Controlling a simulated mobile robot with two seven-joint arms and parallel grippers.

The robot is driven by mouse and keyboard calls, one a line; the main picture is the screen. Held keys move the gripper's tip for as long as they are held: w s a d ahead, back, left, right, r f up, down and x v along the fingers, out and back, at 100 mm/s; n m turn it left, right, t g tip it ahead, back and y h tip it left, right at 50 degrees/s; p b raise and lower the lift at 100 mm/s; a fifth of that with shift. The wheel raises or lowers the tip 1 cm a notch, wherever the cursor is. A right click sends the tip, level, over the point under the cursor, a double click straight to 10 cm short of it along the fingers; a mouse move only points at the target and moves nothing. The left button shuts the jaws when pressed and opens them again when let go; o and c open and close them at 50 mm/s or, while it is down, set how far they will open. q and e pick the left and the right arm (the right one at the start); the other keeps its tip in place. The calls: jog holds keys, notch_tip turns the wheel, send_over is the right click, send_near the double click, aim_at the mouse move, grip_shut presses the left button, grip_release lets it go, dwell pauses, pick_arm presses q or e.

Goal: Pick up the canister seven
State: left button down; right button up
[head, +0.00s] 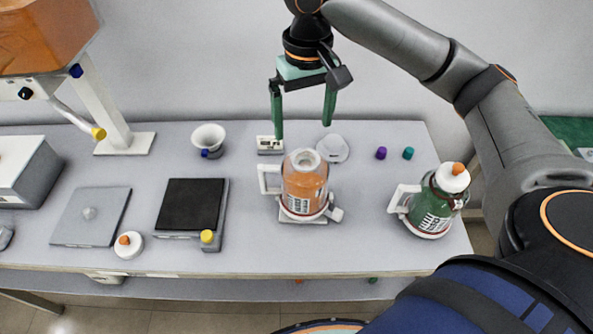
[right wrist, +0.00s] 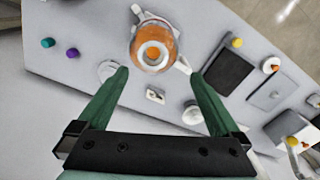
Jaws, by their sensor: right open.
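A clear canister with orange contents (head: 304,185) stands upright near the middle of the table, with a white handle at left, a spout at lower right and an open round top. It also shows in the right wrist view (right wrist: 155,48). A green canister (head: 434,208) with a white lid and orange knob stands at the table's right end. Both carry labels too small to read, so I cannot tell which is seven. My right gripper (head: 304,128) is open and empty, fingers pointing down, above and behind the orange canister. My left gripper is out of view.
A black-topped scale (head: 191,205), a grey plate (head: 90,216) and a white lid with orange knob (head: 128,245) lie left. A white funnel (head: 208,138), a white disc (head: 332,148), and purple (head: 381,153) and teal (head: 408,153) caps lie behind. Table between the canisters is clear.

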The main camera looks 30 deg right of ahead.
jog(key=r, duration=0.1)
jog(key=b, duration=0.1)
send_over(306, 164)
jog(key=f, duration=0.5)
jog(key=shift+s+a+f, duration=0.1)
jog(key=shift+s+f, duration=0.25)
jog(key=shift+w+f, duration=0.2)
jog(key=shift+f, duration=1.4)
jog(key=shift+w+f, duration=0.2)
jog(key=shift+f, duration=1.35)
grip_shut()
jog(key=shift+r, duration=0.1)
